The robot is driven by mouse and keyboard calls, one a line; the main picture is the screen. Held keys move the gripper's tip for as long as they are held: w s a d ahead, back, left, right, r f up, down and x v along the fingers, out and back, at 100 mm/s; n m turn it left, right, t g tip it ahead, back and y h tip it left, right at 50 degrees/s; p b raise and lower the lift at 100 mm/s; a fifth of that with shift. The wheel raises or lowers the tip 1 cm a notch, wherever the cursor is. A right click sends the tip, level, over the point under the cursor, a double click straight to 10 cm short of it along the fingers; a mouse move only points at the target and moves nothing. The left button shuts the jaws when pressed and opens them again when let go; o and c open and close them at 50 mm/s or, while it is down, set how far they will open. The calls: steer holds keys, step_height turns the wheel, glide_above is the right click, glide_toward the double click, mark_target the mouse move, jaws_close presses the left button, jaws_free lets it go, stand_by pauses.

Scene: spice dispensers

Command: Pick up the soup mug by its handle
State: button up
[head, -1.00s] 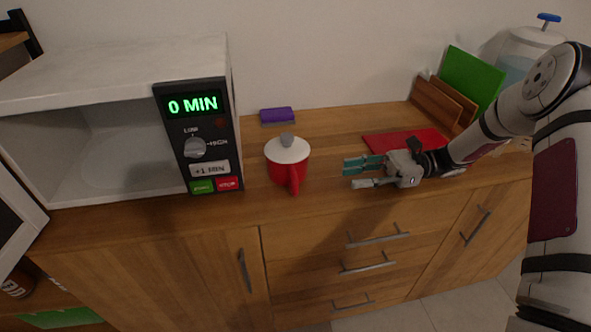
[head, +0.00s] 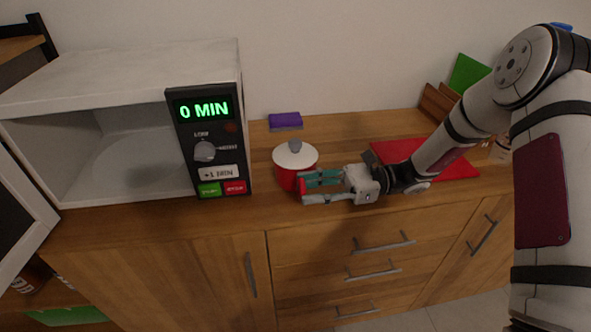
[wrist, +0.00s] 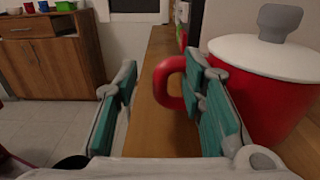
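The red soup mug (head: 284,178) stands on the wooden counter right of the microwave, with a white lid (head: 295,155) and grey knob. In the wrist view the mug (wrist: 245,103) fills the right side, and its red loop handle (wrist: 166,84) shows in the gap between my fingers, closer to the right finger, which hides part of it. My gripper (head: 306,188) is open, with its teal-padded fingers pointing left at the mug's front right side. In the head view the fingers cover part of the mug and handle. I cannot tell whether a finger touches it.
The open microwave (head: 120,70) stands left of the mug, its panel reading 0 MIN. A purple sponge-like block (head: 285,120) lies behind the mug. A red board (head: 455,168) lies flat behind my arm. The counter's front edge runs just below my gripper.

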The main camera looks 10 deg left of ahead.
steer(key=shift+s+a, duration=0.1)
steer(key=shift+a, duration=0.2)
jaws_close()
steer(key=shift+r, duration=0.2)
steer(key=shift+r+p, duration=0.3)
steer(key=shift+r, duration=1.3)
steer(key=s+d+p, duration=0.1)
steer(key=s+d, duration=0.1)
steer(key=s, duration=0.5)
steer(key=s+d+r+p, duration=0.1)
steer(key=s+d, duration=0.1)
steer(key=s, duration=0.6)
steer(key=shift+s+r, duration=0.25)
steer(key=shift+n, duration=0.4)
